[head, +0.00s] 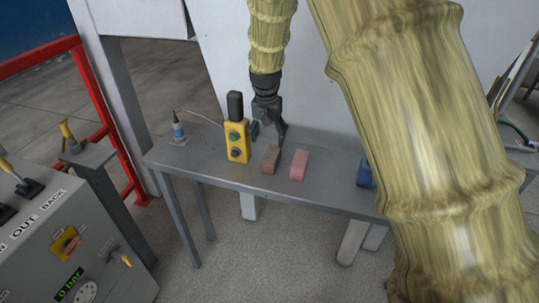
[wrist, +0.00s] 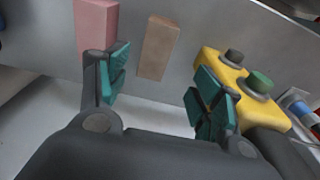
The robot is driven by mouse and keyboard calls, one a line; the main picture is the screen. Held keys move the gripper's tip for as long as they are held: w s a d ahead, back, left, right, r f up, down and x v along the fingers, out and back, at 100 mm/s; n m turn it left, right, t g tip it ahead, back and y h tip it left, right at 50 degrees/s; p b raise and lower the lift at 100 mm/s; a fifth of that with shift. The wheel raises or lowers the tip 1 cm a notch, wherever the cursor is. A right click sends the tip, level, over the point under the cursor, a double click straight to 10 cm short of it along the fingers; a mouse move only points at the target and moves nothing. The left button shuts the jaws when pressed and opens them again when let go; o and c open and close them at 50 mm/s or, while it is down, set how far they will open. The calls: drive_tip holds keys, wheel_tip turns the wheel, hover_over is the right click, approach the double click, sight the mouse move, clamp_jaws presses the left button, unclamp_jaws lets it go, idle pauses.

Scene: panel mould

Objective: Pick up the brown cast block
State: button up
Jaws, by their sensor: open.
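The brown cast block (head: 271,159) lies on the grey metal table, between the yellow button box and a pink block. My gripper (head: 270,138) is just above and behind the brown block in the head view, pointing down. In the wrist view the brown block (wrist: 159,47) is ahead of the fingers and lies between their lines. My gripper (wrist: 163,90) is open there, with teal finger pads apart and nothing between them. The pads do not appear to touch the brown block.
The pink block (head: 299,164) lies close to the right of the brown one. The yellow button box (head: 237,141) stands to the left, near one finger in the wrist view. A blue object (head: 365,173) sits farther right. The table (head: 330,185) has bare room between.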

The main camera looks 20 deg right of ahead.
sight(272, 153)
drive_tip(key=shift+s+f, duration=0.2)
drive_tip(key=shift+f, duration=0.25)
drive_tip(key=f, duration=0.1)
drive_tip(key=w+f+p, duration=0.1)
drive_tip(key=f, duration=0.1)
drive_tip(key=shift+d, duration=0.15)
drive_tip(key=shift+f, duration=0.15)
drive_tip(key=shift+s+d+f, duration=0.1)
drive_tip(key=shift+s, duration=0.15)
drive_tip(key=f, duration=0.1)
drive_tip(key=f+p, duration=0.2)
drive_tip(key=shift+w+d+f, duration=0.15)
drive_tip(key=shift+w+d, duration=0.1)
drive_tip(key=shift+d, duration=0.15)
drive_tip(key=shift+f+p, duration=0.35)
drive_tip(key=shift+f, duration=0.5)
drive_tip(key=c, duration=1.3)
